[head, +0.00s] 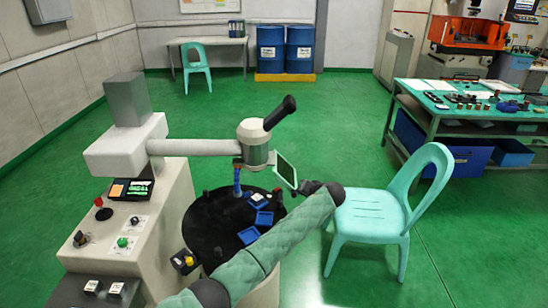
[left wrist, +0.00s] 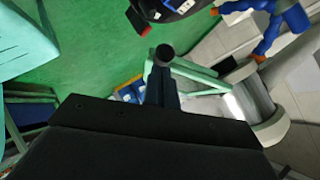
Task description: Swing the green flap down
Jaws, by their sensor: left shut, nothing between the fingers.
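The green flap (head: 286,170) is a small pale panel with a green frame, hanging tilted at the right side of the machine's grey-white head (head: 254,145). My left arm reaches up from the bottom, and my left gripper (head: 306,187) is right beside the flap's lower right edge. I cannot tell whether they touch. In the left wrist view my left gripper (left wrist: 163,58) is shut and empty, and green bars that look like the flap's frame (left wrist: 195,74) show just behind and right of it. My right gripper is not in view.
Below the head is a black round table (head: 207,222) with blue trays (head: 249,235). A mint chair (head: 378,220) stands close to the right of my left arm. A control console (head: 120,215) is at the left, and a workbench (head: 465,112) at the right.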

